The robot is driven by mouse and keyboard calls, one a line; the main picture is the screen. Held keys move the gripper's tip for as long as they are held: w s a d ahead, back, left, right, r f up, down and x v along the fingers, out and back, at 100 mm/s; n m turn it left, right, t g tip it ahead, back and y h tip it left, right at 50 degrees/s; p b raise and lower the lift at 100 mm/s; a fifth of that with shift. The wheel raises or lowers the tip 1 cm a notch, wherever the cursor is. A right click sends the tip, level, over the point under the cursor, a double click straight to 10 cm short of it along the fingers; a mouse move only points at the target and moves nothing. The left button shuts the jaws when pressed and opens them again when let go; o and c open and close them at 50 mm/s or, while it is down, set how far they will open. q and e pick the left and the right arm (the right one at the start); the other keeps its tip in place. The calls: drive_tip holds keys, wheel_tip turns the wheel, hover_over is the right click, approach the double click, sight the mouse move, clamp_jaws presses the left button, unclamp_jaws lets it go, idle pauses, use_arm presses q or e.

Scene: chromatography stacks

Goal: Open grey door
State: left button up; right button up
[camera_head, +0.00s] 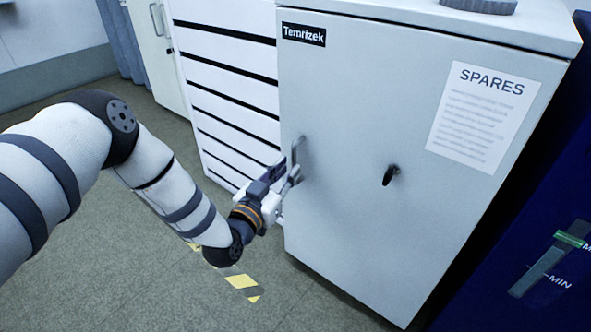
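The grey door (345,200) is the front of a cabinet with a "Temrizek" label and a "SPARES" sheet, and it looks closed. A grey upright handle (300,150) is at its left edge. My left gripper (289,176) is at the lower part of this handle, its fingers overlapping it in the view. Whether the fingers are closed around the handle or only beside it is too small to tell. A dark keyhole or latch (390,175) sits near the door's middle. My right gripper is out of view.
A white drawer stack (225,75) stands directly left of the cabinet. A dark blue unit (545,240) with a MIN gauge stands close on the right. The floor (150,270) in front is open, with yellow-striped tape (243,284) on it.

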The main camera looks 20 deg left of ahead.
sight(293, 165)
use_arm(q)
drive_tip(key=w+b, duration=0.1)
drive_tip(key=w, duration=0.3)
drive_tip(key=shift+d, duration=0.15)
clamp_jaws()
drive_tip(key=shift+s, duration=0.1)
